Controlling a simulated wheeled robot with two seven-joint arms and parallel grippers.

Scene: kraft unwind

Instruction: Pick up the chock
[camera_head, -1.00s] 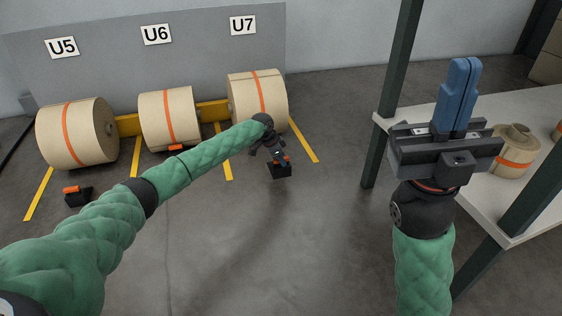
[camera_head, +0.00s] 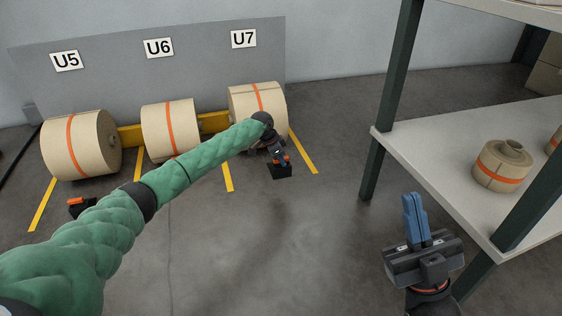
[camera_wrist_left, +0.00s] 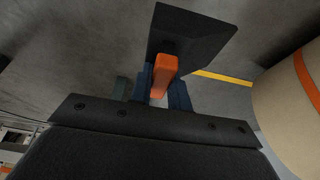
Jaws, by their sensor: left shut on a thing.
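The chock (camera_head: 279,172) is a black wedge with an orange handle, in front of the roll under the U7 sign. In the left wrist view the black wedge (camera_wrist_left: 192,42) lies beyond my fingers, and its orange handle (camera_wrist_left: 162,75) is between them. My left gripper (camera_head: 281,160) is shut on that handle; its blue fingers (camera_wrist_left: 162,88) flank it. The chock appears to be at floor level; I cannot tell if it touches the floor. My right gripper (camera_head: 413,208) is shut and empty, low beside the shelf.
Large kraft rolls (camera_head: 82,145) stand along the wall under the signs, with yellow lines on the floor. Another chock (camera_head: 78,206) sits in front of the U5 roll. A shelf (camera_head: 440,165) with smaller rolls (camera_head: 500,168) is at right. The middle floor is clear.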

